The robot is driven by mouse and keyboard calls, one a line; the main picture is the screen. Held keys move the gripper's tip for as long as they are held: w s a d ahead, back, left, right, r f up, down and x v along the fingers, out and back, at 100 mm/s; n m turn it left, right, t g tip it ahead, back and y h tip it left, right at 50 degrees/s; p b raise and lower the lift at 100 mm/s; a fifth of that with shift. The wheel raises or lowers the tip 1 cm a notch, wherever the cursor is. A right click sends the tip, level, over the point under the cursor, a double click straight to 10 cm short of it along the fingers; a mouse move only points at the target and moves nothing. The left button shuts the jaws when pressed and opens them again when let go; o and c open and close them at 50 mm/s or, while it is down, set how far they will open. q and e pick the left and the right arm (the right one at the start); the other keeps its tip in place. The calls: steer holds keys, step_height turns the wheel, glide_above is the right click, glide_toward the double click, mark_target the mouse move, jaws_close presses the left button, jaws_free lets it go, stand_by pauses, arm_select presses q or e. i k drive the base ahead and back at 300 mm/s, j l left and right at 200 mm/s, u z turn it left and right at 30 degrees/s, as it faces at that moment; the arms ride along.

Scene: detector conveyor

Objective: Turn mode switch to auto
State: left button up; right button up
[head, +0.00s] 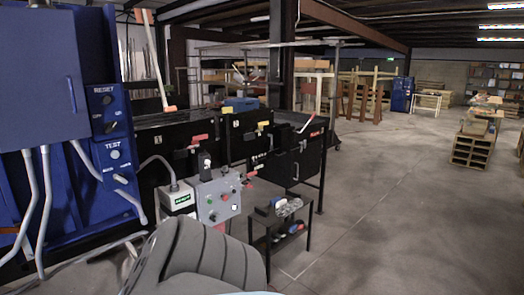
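A grey control box (218,198) with several small buttons and knobs, some of them red, stands left of centre, in front of the black conveyor frame. To its left, blue panels marked RESET (106,108) and TEST (115,158) carry dark knobs and a pale button. I cannot tell which control is the mode switch, and its labels and setting are too small to read. Neither of my grippers shows in the head view.
A black conveyor frame (305,165) runs behind the control box. A low black table (277,219) with small items stands to its right. A grey ribbed shape (195,252) fills the lower left foreground. Stacked pallets (470,150) stand far right. The concrete floor (400,220) is clear on the right.

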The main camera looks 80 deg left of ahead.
mark_target(119, 178)
steer(key=u, duration=3.6)
